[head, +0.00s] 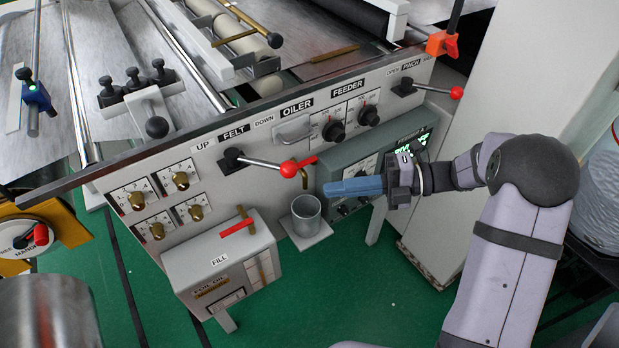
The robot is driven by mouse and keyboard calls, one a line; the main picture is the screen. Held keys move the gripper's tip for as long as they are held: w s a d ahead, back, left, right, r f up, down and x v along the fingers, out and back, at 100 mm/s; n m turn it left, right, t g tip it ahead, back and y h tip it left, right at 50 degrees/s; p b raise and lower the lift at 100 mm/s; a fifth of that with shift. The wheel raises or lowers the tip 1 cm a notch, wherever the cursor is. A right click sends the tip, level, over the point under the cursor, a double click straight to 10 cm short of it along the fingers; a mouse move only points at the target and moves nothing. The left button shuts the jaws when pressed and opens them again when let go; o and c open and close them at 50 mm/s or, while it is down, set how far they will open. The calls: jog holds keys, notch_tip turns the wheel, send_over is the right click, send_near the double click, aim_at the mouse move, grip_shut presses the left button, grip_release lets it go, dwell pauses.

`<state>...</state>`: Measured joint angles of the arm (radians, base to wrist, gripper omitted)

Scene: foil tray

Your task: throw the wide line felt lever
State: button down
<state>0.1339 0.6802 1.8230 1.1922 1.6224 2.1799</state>
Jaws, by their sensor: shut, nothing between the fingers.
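The felt lever (262,163) is on the light grey front panel, under the labels UP, FELT and DOWN. It has a black pivot at the left and a metal rod ending in a red ball knob (289,169). The rod points right and slightly down, toward the DOWN side. My gripper (328,189) has blue fingers, shut and empty, pointing left. Its tips are a short way right of and below the red knob in the picture, apart from it. The depth gap between them is hard to judge.
A red valve handle (304,162) sits close beside the knob. A metal cup (307,213) stands below, and a grey control box (350,165) is behind my gripper. The FILL box (220,262) juts out at lower left. A similar PINCH lever (432,89) is at upper right.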

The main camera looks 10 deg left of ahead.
jog(key=w+d+f+t+b, duration=0.2)
jog(key=w+d+f, duration=0.1)
notch_tip(320, 180, up, 7)
jog(key=w+d+n+y, duration=0.1)
jog(key=w+n+y, duration=0.1)
jog(key=n, duration=3)
jog(key=shift+w+d+f+y+p, duration=0.2)
jog(key=shift+w+y+p, duration=0.1)
jog(key=shift+y+p, duration=0.15)
